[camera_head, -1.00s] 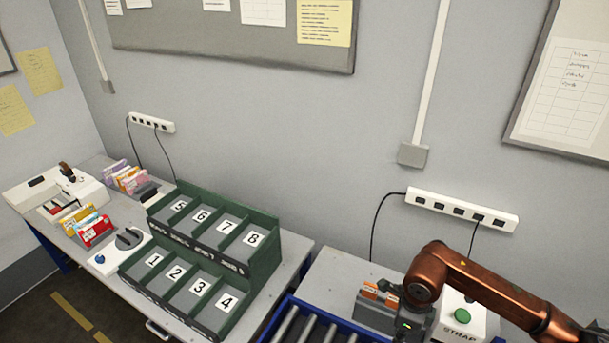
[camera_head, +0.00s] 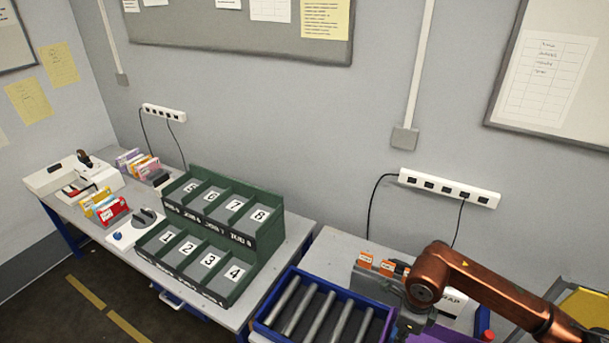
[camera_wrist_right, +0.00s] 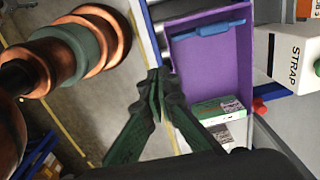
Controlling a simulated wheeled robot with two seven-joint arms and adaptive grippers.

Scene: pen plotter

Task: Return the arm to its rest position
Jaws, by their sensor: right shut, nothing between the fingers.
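My right arm (camera_head: 480,287) is copper-coloured and comes in from the right in the head view, bent down at its joint. Its gripper is mostly cut off or hidden at the bottom edge there. In the right wrist view my right gripper (camera_wrist_right: 157,76) shows two dark green fingers pressed together with nothing between them. It is beside the left edge of a purple tote (camera_wrist_right: 213,75). My left gripper is in neither view.
The tote holds a blue item (camera_wrist_right: 208,28) and a green-and-white box (camera_wrist_right: 218,108). A white STRAP machine (camera_wrist_right: 292,58) stands right of it. A blue-framed roller conveyor (camera_head: 318,312) and green numbered bins (camera_head: 225,230) lie left of my arm.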

